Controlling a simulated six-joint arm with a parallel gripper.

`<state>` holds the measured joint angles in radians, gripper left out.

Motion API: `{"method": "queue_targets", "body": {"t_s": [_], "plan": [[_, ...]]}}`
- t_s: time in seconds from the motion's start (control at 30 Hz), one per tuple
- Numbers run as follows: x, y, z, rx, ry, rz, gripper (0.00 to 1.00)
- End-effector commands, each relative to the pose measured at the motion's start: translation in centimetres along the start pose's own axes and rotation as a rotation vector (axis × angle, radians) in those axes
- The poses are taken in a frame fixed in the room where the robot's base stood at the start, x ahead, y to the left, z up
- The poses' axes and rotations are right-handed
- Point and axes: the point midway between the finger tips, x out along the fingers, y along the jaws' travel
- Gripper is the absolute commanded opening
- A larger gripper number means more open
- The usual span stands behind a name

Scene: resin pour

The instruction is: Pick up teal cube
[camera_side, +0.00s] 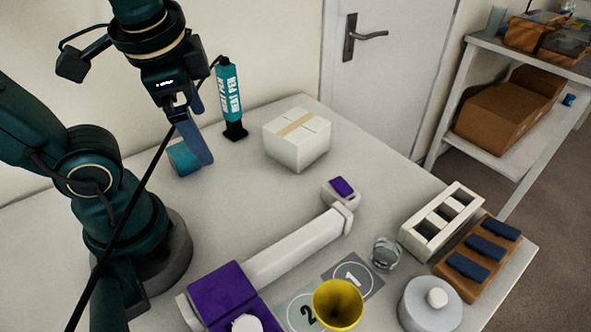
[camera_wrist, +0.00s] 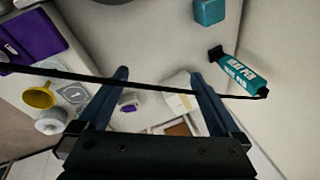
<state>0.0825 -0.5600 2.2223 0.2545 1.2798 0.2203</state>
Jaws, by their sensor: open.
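The teal cube (camera_side: 181,160) sits on the table at the back left in the side view, partly hidden behind a finger of my gripper (camera_side: 201,138). In the wrist view the teal cube (camera_wrist: 209,11) is at the top edge, beyond the fingertips and right of centre. My gripper (camera_wrist: 160,76) is open in the wrist view, with its two blue fingers spread apart and nothing between them. It hangs above the table beside the cube. I cannot tell its exact height or whether it touches the cube.
A teal heat pen (camera_side: 229,100) stands upright just right of the cube. A white taped box (camera_side: 297,138) is farther right. A yellow cup (camera_side: 338,303), purple-and-white apparatus (camera_side: 294,247), a white rack (camera_side: 441,221) and a brown block holder (camera_side: 478,256) occupy the front and right. A black cable crosses both views.

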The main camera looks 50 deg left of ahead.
Motion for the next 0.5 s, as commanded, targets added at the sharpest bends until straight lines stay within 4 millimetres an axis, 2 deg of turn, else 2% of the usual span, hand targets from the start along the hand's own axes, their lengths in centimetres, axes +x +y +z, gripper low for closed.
{"method": "queue_targets", "body": {"t_s": [0.1,0.23,0.37,0.5], "plan": [[1.4,-2.1,2.3,0.285,-0.216,-0.093,1.0],[1.8,-5.1,4.1,0.583,-0.447,-0.185,1.0],[1.3,-7.9,4.7,0.834,-0.657,-0.259,1.0],[0.3,-10.5,4.3,1.061,-0.865,-0.326,1.0]]}}
